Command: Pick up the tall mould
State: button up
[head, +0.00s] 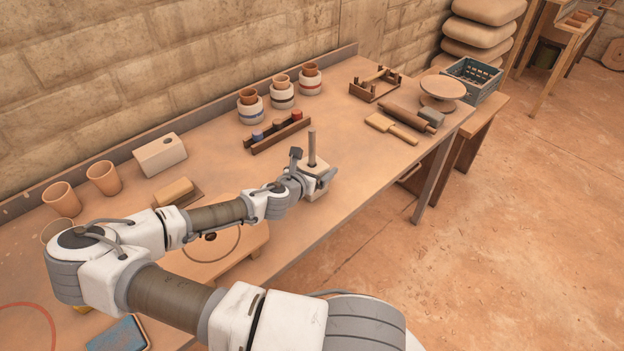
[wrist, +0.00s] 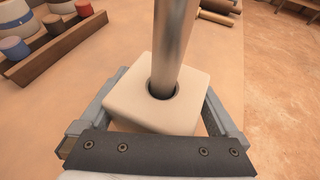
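A cream block-shaped mould (head: 313,170) with a square top stands on the bench near its front edge, and it fills the middle of the wrist view (wrist: 125,108). A tall rod (head: 312,145) stands upright in the round hole in its top; the rod also shows in the wrist view (wrist: 175,45). My gripper (wrist: 165,85) is open, with one finger on each side of the block. The block sits turned a little between the fingers, and a gap shows at the right finger. The fingertips are partly hidden by the block.
A white block with a hole (head: 160,153) lies at the back left. A rack of coloured stoppers (head: 277,132) stands behind the mould, with several banded jars (head: 282,95) beyond. A rolling pin (head: 408,116) lies to the right. The bench just right of my gripper is clear.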

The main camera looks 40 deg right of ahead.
jog(key=c, duration=1.4)
grip_shut()
jog(key=shift+r, duration=0.15)
